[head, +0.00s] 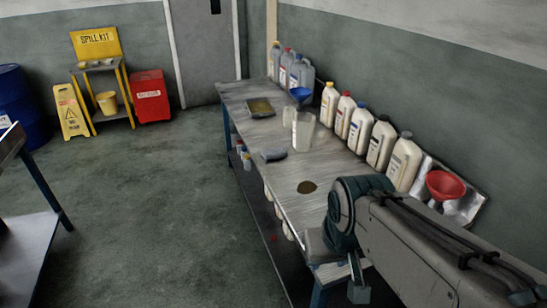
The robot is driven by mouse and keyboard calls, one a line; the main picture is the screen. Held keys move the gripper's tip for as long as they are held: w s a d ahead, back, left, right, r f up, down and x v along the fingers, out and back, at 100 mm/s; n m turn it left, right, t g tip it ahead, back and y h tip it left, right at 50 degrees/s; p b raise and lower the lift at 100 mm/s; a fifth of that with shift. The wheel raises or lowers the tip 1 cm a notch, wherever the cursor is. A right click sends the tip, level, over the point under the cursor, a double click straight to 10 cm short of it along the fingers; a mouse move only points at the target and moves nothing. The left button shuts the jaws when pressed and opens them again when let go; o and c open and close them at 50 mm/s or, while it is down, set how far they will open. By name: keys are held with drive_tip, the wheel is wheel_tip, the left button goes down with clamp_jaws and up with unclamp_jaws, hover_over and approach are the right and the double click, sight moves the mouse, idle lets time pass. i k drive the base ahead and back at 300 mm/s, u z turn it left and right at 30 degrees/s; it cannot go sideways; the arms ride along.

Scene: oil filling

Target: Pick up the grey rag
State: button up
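The grey rag (273,154) lies as a small folded bundle on the metal workbench (290,209), close to its left edge. My arm reaches in from the lower right of the head view. My gripper (357,286) seems to point down near the bench's front end, well apart from the rag and nearer the camera. Its fingers are small and partly hidden by my arm, so I cannot tell whether it is open or shut.
A dark puddle (307,187) lies between the rag and my arm. A clear jug (303,132) stands behind the rag, with a shallow tray (260,106) farther back. Several white bottles (383,144) line the wall. A red funnel (445,185) sits at the right.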

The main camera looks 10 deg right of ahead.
sight(274, 153)
drive_tip(key=k, duration=0.15)
drive_tip(key=u, duration=0.9)
drive_tip(key=i, duration=3.75)
drive_tip(key=z, duration=2.95)
